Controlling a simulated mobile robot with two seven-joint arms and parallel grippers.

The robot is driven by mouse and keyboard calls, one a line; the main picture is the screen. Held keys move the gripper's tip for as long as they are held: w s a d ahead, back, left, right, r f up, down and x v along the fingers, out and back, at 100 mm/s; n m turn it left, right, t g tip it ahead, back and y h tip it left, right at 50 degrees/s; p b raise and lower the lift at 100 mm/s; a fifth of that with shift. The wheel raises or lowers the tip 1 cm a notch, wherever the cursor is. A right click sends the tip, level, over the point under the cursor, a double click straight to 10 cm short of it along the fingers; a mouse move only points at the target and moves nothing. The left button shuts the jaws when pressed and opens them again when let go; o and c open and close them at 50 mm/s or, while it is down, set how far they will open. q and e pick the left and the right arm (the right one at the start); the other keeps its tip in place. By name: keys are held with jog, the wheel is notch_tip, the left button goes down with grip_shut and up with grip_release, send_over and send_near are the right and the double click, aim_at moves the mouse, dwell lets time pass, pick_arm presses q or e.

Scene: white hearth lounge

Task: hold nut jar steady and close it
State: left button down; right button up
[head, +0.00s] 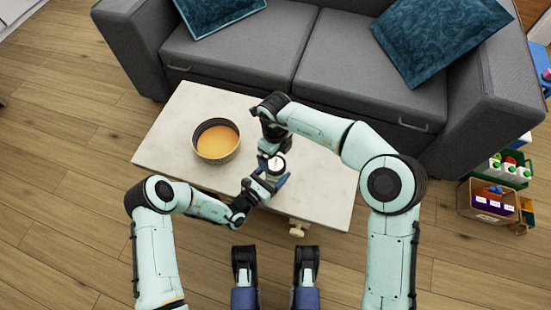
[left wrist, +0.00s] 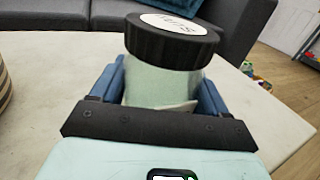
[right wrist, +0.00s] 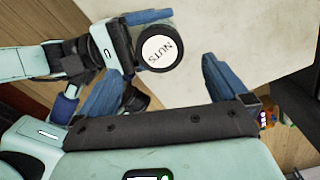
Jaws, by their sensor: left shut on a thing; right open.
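The nut jar has a pale body (left wrist: 160,88) and a black lid (left wrist: 172,42) with a white top; the lid reads NUTS in the right wrist view (right wrist: 159,48). The lid sits on the jar and looks slightly tilted in the left wrist view; whether it is fully closed I cannot tell. My left gripper (head: 268,180) is shut on the jar body, one finger on each side, near the table's front edge. My right gripper (right wrist: 160,68) is open and empty, its fingers spread to either side of the lid's line, apart from it. In the head view it is partly hidden by its own wrist.
The pale table (head: 165,150) carries a round bowl (head: 216,141) with an orange inside, left of the jar. A grey sofa (head: 250,55) with blue cushions stands behind. Boxes of colourful things (head: 490,200) are on the floor at right. The table's right part is clear.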

notch_tip(320, 180, up, 6)
jog(key=shift+f, duration=0.1)
pick_arm(q)
grip_release()
jog(key=p+v, duration=0.3)
jog(key=v, duration=1)
jog(key=shift+a, duration=0.15)
pick_arm(e)
jog(key=r, duration=0.4)
jog(key=shift+s, duration=0.25)
pick_arm(q)
jog(key=shift+s, duration=0.1)
jog(key=shift+r+p, duration=0.1)
jog(key=shift+p, duration=0.2)
pick_arm(e)
jog(key=shift+r, duration=0.1)
